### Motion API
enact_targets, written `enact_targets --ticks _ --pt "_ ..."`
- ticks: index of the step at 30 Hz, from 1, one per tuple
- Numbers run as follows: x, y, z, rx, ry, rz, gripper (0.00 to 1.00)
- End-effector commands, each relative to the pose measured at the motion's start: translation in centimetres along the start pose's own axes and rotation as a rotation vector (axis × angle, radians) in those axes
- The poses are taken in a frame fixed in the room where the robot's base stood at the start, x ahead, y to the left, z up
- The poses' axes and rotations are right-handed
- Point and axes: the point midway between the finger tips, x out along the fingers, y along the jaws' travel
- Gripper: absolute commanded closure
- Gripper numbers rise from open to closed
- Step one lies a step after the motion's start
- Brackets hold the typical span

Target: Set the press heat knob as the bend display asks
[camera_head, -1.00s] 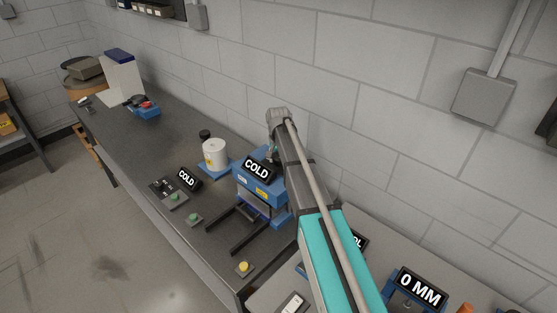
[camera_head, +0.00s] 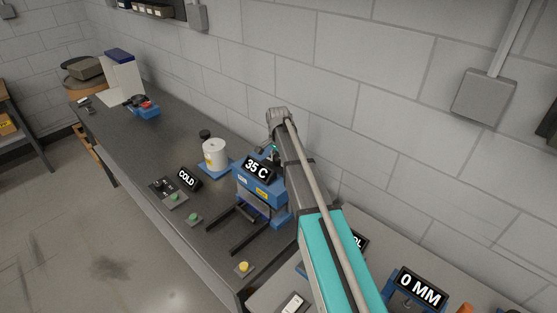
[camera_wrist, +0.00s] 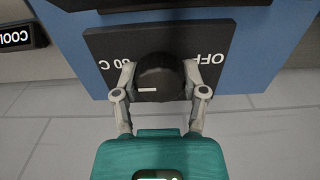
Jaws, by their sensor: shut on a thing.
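The black round heat knob (camera_wrist: 165,70) sits on a dark panel (camera_wrist: 105,45) in the wrist view. My gripper (camera_wrist: 160,84) is shut on it, one finger at each side. A short white mark on the knob points to picture left. Upside-down labels, "OFF" on the right and one ending in "80 C" on the left, are partly covered. In the head view the blue press (camera_head: 262,191) carries a display (camera_head: 259,169) reading "35 C". My arm hides the knob there. I cannot tell which display is the bend display; one at the right, partly behind my arm, ends in "OL".
A "COLD" display (camera_head: 188,179) and green buttons are left of the press. A white canister (camera_head: 214,153) stands behind them. A "0 MM" display (camera_head: 418,289) is at lower right. The bench's far-left middle is clear.

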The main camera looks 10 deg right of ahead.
Motion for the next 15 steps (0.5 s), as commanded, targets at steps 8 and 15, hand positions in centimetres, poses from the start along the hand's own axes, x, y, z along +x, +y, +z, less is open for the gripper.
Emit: enact_targets --ticks 8,15 --pt "-0.02 -0.12 -0.12 0.001 0.002 -0.003 0.3" --pt "-0.01 -0.05 -0.06 0.0 0.001 -0.001 0.1"
